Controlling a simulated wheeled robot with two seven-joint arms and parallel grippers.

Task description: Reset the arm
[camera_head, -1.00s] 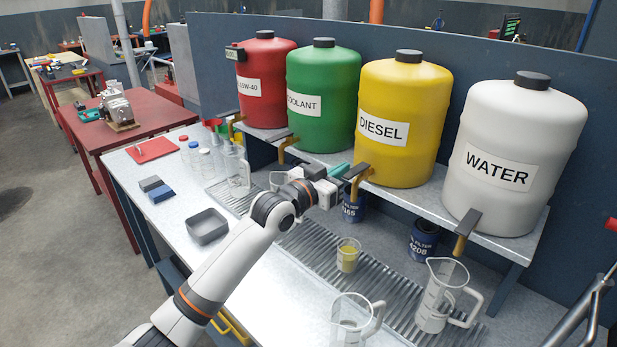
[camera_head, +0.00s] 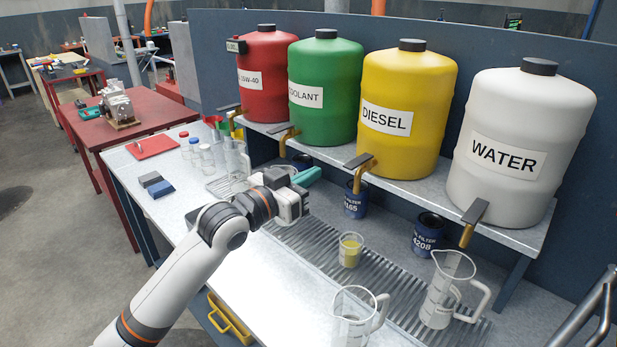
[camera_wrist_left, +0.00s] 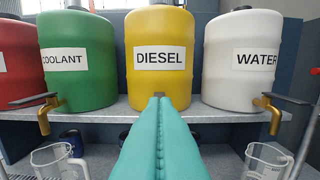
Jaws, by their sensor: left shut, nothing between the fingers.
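My left gripper (camera_head: 305,177) has teal fingers that are shut with nothing between them. The tap of the diesel drum (camera_head: 405,110) shows in the head view, apart from the gripper. My right gripper is not in view.
A beaker with yellow liquid (camera_head: 349,250) stands on the ribbed drain tray (camera_head: 385,288). Clear jugs (camera_head: 446,290) stand at the front. The red (camera_head: 266,75), green (camera_head: 325,90) and white (camera_head: 522,140) drums line the shelf. Blue filter cans (camera_head: 428,234) stand beneath.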

